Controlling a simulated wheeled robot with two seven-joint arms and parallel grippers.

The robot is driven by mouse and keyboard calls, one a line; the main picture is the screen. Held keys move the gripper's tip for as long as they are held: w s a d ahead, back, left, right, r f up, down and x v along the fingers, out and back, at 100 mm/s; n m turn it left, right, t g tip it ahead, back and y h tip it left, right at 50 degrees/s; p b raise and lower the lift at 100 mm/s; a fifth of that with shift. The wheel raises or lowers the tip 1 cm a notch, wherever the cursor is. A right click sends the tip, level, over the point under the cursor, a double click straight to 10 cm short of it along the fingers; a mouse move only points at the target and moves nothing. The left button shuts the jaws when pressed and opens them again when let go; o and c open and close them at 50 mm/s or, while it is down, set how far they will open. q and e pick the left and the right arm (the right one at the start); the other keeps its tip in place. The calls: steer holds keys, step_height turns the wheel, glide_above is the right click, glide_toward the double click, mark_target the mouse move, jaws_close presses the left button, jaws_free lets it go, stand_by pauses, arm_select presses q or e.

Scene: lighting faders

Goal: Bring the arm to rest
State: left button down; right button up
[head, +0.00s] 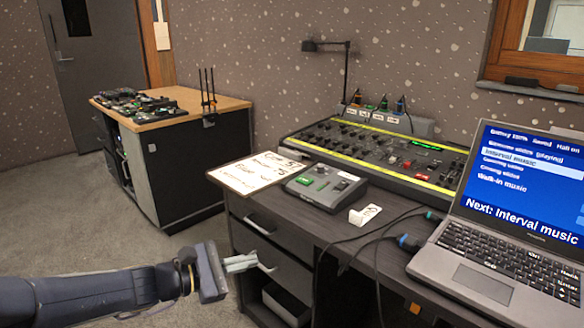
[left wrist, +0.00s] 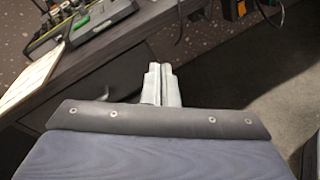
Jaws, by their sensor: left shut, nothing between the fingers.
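My left gripper (head: 250,264) is shut and empty. It reaches in from the lower left in the head view, in front of the desk's drawers and below the desk top. In the left wrist view its two pale fingers (left wrist: 161,84) lie together, with the desk edge and floor beyond them. On the desk stand a small fader box (head: 325,187) with a green light and a long lighting console (head: 385,155) with faders and a yellow strip. My right gripper is not in view.
The dark desk (head: 300,228) carries a handwritten card (head: 258,172), a white tag (head: 364,215), cables and an open laptop (head: 500,230). A desk lamp (head: 345,60) stands behind the console. A wooden-topped cabinet (head: 180,150) stands at the back left. Carpet (head: 60,210) lies clear at left.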

arm_select(q)
steer(key=s+m+g+y, duration=0.35)
steer(key=s+m, duration=0.65)
steer(key=s, duration=0.6)
steer(key=s+a+f+m+y, duration=0.5)
steer(key=s+a+m+y, duration=0.15)
steer(key=s, duration=0.45)
step_height(320, 180, up, 30)
steer(key=a+m+p, duration=0.1)
steer(key=p, duration=2.9)
steer(key=shift+s+h, duration=0.25)
steer(key=shift+h, duration=0.05)
